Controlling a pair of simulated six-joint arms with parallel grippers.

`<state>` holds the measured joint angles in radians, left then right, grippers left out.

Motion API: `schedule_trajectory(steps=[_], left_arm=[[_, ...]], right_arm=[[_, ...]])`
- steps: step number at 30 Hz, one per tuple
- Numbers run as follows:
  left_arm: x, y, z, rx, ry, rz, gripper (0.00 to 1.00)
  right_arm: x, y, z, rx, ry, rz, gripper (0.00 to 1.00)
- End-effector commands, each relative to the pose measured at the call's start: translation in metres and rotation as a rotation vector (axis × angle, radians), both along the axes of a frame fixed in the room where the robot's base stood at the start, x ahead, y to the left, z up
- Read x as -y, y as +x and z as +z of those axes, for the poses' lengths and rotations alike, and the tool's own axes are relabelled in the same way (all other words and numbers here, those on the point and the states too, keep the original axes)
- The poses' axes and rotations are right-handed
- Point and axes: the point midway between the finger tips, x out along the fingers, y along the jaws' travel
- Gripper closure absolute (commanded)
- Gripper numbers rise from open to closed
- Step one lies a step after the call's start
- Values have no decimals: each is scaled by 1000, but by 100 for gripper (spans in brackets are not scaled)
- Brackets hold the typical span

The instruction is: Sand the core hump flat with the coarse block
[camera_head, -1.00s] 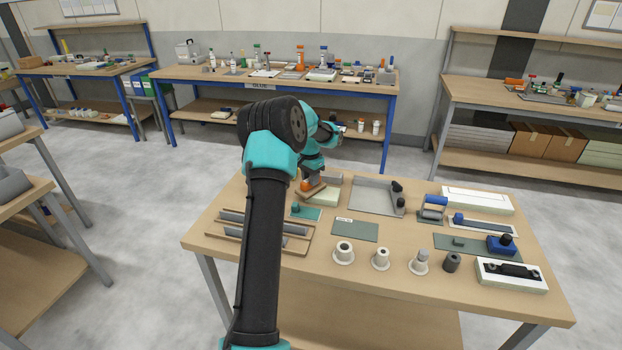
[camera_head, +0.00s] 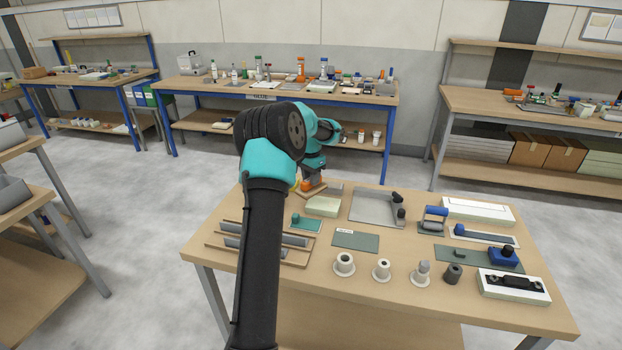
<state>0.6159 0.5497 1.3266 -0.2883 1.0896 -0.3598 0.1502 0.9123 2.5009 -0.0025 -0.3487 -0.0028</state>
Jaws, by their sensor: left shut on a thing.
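My left gripper (camera_head: 313,178) is at the far left part of the near bench, partly hidden by my own arm links. It is shut on a tan block with an orange top (camera_head: 308,187), which I take to be the coarse block. The block is tilted and sits just behind and above a pale cream panel piece (camera_head: 323,206); I cannot tell whether they touch. That pale piece may be the core, but no hump can be made out on it at this size. My right gripper is not in view.
A grey metal tray (camera_head: 372,207) lies right of the pale piece. A small green block (camera_head: 306,224) and a wooden rack (camera_head: 292,255) with grey bars are in front. Blue-handled tools (camera_head: 503,256) stand at right.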

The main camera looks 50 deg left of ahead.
Motion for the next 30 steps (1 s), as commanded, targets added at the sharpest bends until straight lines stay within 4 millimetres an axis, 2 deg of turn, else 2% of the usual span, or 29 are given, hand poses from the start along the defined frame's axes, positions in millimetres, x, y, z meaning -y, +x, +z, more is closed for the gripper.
schedule_trajectory(steps=[18,30], left_arm=[[0,0,-33,-2,8,0,100],[0,0,-37,-1,9,0,100]], right_arm=[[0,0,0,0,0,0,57],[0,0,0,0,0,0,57]])
